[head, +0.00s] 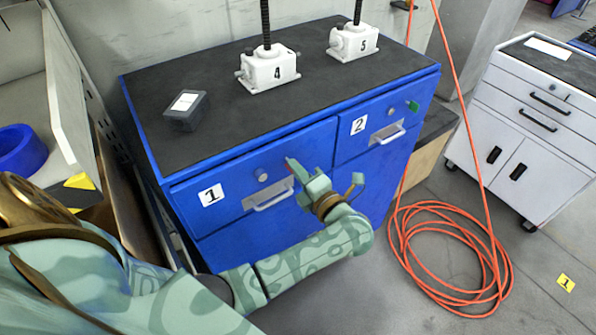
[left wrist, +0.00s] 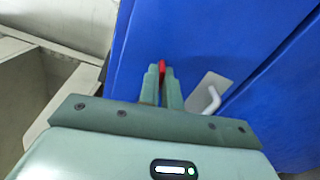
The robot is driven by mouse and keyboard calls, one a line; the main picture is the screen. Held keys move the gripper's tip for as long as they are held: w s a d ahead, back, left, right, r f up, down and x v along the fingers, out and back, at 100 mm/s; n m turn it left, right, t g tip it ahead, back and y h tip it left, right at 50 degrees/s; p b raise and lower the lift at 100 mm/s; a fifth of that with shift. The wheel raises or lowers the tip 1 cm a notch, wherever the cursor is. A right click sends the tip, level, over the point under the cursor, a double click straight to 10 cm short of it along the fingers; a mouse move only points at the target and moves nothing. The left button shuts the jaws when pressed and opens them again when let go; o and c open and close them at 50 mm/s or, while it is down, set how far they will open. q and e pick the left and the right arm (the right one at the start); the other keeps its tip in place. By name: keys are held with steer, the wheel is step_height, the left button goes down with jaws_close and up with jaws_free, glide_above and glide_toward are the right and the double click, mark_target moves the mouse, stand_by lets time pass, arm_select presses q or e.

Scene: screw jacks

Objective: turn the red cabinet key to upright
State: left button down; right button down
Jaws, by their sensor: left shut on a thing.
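The red key (left wrist: 162,67) is between the two fingertips of my left gripper (left wrist: 160,82) in the left wrist view. Only a small red part shows, so its angle cannot be told. In the head view my left gripper (head: 291,168) is at the upper right of drawer 1's front, right of a round grey knob (head: 262,176). It is shut on the red key, and its fingers hide most of it. The blue cabinet (head: 225,245) carries the labels 1 and 2. My right gripper is not in view.
A green key (head: 413,106) is on drawer 2. Metal handles (head: 272,200) stick out below the key area. White screw jacks (head: 268,70) and a dark box (head: 186,110) stand on the cabinet top. A coiled orange hose (head: 450,250) lies on the floor at right.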

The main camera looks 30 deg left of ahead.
arm_select(q)
steer(key=n+b, duration=0.2)
steer(key=n, duration=0.1)
steer(key=shift+f+n, duration=0.3)
steer(key=n+b, duration=0.3)
steer(key=n, duration=0.1)
steer(key=shift+n, duration=0.3)
steer(key=n+b, duration=0.3)
steer(key=shift+r+n+b, duration=0.1)
steer(key=shift+n+b, duration=1.3)
steer(key=shift+n, duration=0.8)
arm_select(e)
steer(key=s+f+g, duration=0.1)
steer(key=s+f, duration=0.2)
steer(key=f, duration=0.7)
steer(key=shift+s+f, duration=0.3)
arm_select(q)
steer(key=shift+r, duration=0.1)
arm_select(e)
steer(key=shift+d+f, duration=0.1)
arm_select(q)
steer(key=shift+n, duration=0.3)
steer(key=c, duration=1.6)
jaws_free()
steer(key=shift+r, duration=0.1)
